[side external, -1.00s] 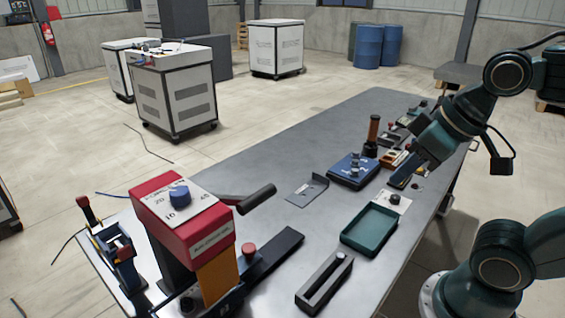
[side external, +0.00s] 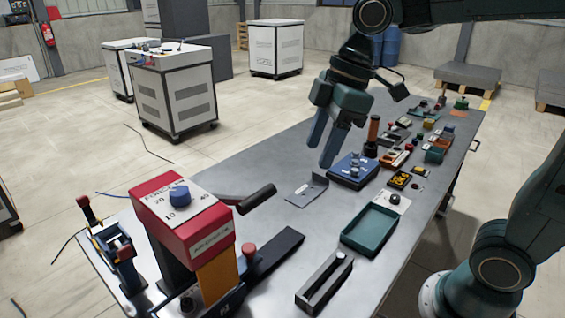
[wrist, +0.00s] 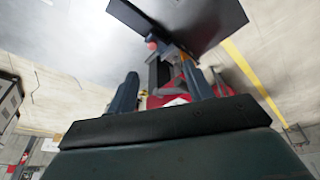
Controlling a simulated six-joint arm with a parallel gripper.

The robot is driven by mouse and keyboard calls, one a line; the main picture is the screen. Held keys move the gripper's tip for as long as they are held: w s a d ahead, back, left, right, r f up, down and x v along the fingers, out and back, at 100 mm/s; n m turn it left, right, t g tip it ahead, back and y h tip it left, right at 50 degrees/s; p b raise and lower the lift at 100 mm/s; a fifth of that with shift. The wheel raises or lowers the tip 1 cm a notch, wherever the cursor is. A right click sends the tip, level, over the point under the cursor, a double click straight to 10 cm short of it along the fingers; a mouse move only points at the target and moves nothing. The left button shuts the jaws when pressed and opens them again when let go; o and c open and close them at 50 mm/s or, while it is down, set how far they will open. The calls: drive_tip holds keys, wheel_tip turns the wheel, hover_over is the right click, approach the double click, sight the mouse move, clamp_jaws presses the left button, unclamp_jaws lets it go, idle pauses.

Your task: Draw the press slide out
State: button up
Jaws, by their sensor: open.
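The press stands at the near left of the table, with a red head (side external: 192,233), a blue dial (side external: 179,196) and a dark handle (side external: 258,199). A dark flat slide (side external: 277,252) extends from its base to the right, with a red knob (side external: 249,249) near the press. My gripper (side external: 320,155) is open and empty, pointing down above the table, behind and right of the press, touching nothing. In the wrist view, red press parts (wrist: 168,101) show between the fingers, partly hidden by my gripper. A red knob also shows there (wrist: 152,45).
A blue box (side external: 352,171), a grey bracket (side external: 308,190) and a brown upright cylinder (side external: 373,132) stand below and right of my gripper. A green tray (side external: 370,230) and a slotted dark block (side external: 324,284) lie nearer. Several small parts crowd the far end.

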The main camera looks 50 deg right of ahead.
drive_tip(key=w+a+f+n+g+y, duration=0.1)
drive_tip(key=w+a+f+n+g, duration=0.25)
drive_tip(key=w+n, duration=0.55)
drive_tip(key=n+g, duration=0.2)
drive_tip(key=n, duration=0.5)
hover_over(249, 246)
drive_tip(key=w+d, duration=0.4)
wheel_tip(249, 246, down, 9)
drive_tip(key=shift+r, duration=0.15)
drive_tip(key=shift+a, duration=0.1)
drive_tip(key=shift+x, duration=6.85)
clamp_jaws()
drive_tip(key=shift+d, duration=0.25)
